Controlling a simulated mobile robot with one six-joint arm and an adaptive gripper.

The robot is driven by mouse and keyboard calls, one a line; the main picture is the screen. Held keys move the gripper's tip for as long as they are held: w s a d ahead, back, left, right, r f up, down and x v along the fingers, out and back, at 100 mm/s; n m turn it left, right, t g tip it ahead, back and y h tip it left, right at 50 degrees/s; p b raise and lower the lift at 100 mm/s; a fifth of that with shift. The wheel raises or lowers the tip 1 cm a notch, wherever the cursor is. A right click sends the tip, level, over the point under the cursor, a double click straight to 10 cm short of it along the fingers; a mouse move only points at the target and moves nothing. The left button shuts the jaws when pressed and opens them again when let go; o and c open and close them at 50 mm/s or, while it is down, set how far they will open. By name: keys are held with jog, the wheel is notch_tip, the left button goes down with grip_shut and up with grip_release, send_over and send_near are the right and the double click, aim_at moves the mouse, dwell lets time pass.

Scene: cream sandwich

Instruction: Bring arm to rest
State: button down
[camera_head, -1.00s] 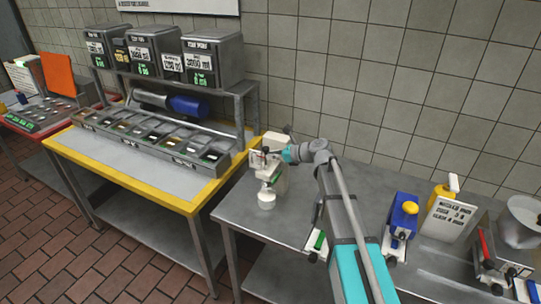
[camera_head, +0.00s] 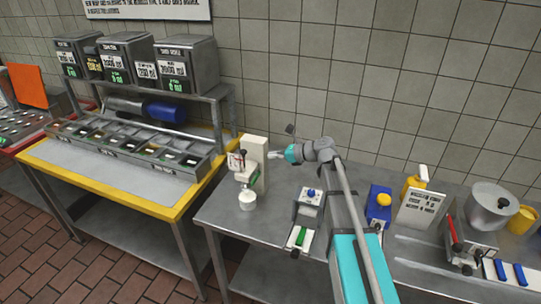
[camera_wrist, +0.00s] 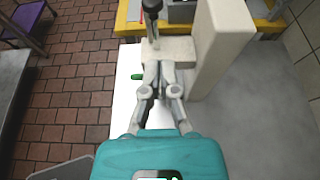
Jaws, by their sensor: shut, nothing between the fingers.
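My gripper (camera_head: 271,155) is shut and empty. In the head view it is raised above the grey metal table (camera_head: 225,215), just right of a cream-coloured upright machine (camera_head: 255,160). A small white round container (camera_head: 248,200) stands at the front of that machine. In the wrist view my closed fingers (camera_wrist: 158,70) point toward the machine (camera_wrist: 215,45), whose black-topped lever (camera_wrist: 152,12) shows just beyond the fingertips. I cannot tell whether the fingertips touch it. The arm reaches over the table from the lower right.
A yellow-edged station (camera_head: 100,185) with several ingredient bins stands to the left. The tiled wall is behind.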

jog(key=s+d+f+n+g+h, duration=0.1)
jog(key=s+d+f+n+h, duration=0.3)
jog(key=s+d+n, duration=0.2)
jog(key=s+d+f+n+g+h, duration=0.2)
jog(key=s+d+f+n+h, duration=0.2)
jog(key=s+n, duration=0.4)
jog(key=s+d+f+n+g+h, duration=0.1)
jog(key=s+d+f+n+h, duration=0.3)
jog(key=s+d+n, duration=0.3)
jog(key=s+h, duration=0.1)
jog(key=s, duration=0.3)
jog(key=shift+d+n+g, duration=0.3)
jog(key=shift+n+g, duration=0.1)
